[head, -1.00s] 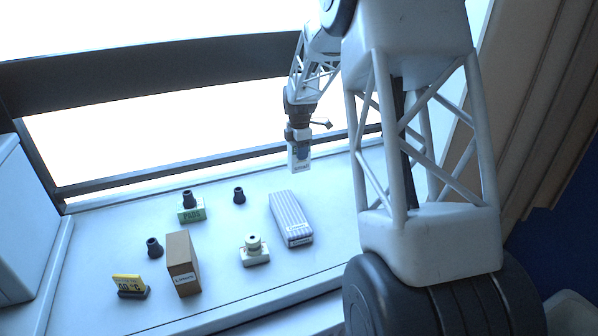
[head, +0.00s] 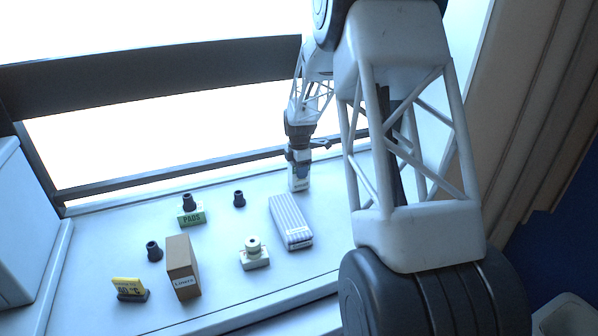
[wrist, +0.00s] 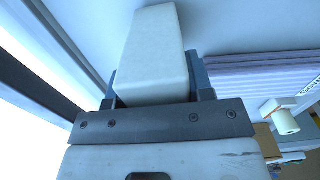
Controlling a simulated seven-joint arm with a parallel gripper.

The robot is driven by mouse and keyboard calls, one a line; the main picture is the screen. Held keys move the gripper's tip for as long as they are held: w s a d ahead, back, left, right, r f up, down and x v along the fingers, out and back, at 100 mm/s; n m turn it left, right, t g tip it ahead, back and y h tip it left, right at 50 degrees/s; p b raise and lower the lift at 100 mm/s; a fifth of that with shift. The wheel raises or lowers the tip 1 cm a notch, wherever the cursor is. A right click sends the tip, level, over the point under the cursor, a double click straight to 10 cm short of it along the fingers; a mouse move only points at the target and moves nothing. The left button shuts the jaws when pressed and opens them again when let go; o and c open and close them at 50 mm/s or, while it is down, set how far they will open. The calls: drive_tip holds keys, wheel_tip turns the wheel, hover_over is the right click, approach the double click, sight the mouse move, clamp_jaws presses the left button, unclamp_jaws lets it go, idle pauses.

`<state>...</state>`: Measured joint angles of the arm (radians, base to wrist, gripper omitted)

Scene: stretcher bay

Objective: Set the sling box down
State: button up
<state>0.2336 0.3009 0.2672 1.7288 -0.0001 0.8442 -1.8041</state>
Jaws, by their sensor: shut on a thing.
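The sling box, a small white block (head: 299,184), hangs upright from my gripper (head: 298,168) at the back right of the pale counter (head: 225,245). My gripper points down and is shut on the box's upper part. In the wrist view the white box (wrist: 156,45) sticks out between the two blue-grey fingers (wrist: 152,85). The box's lower end is close to the counter top; I cannot tell whether it touches.
A striped pack (head: 290,221) lies just in front of the box. A cream device (head: 254,254), brown carton (head: 182,268), green PADS box (head: 192,218), dark cones (head: 239,199) and yellow sign (head: 129,289) stand further left. A dark rail (head: 170,178) runs behind.

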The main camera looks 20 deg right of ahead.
drive_tip(key=shift+f, duration=0.35)
drive_tip(key=shift+f, duration=0.15)
drive_tip(key=o, duration=0.9)
drive_tip(key=shift+o, duration=0.2)
wheel_tip(320, 180, up, 12)
drive_tip(key=shift+r, duration=0.1)
drive_tip(key=shift+r, duration=0.1)
idle(0.7)
